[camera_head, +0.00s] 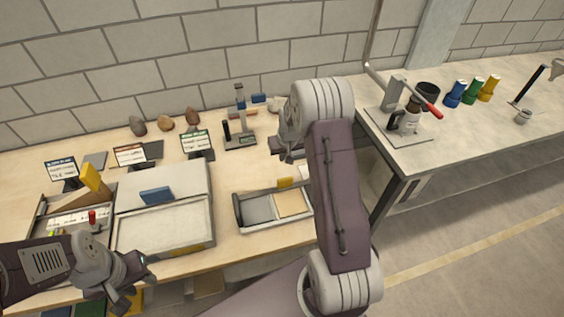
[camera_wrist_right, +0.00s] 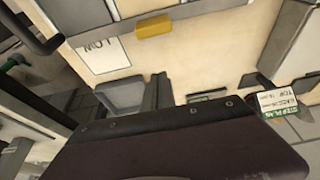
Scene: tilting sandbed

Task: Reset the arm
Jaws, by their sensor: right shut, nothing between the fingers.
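My left gripper (camera_head: 132,284) is at the lower left in the head view, close to the front edge of the workbench; the gap between its fingers is not clear. My right arm rises through the middle of the head view and bends at its top joint. My right gripper (camera_head: 281,153) is shut and empty above the bench, behind a small divided tray (camera_head: 240,226). The sandbed (camera_head: 211,228), a pale framed bed with a blue block (camera_head: 156,195) at its back edge, is between the two grippers. In the right wrist view a dark part of my arm hides much of the lower middle.
Label stands (camera_head: 195,143), several stones (camera_head: 165,124) and a small scale-like device (camera_head: 240,140) stand behind the sandbed. A red-handled press (camera_head: 400,105) and coloured bottles (camera_head: 472,91) stand on the right bench. A yellow block (camera_wrist_right: 154,29) shows in the right wrist view.

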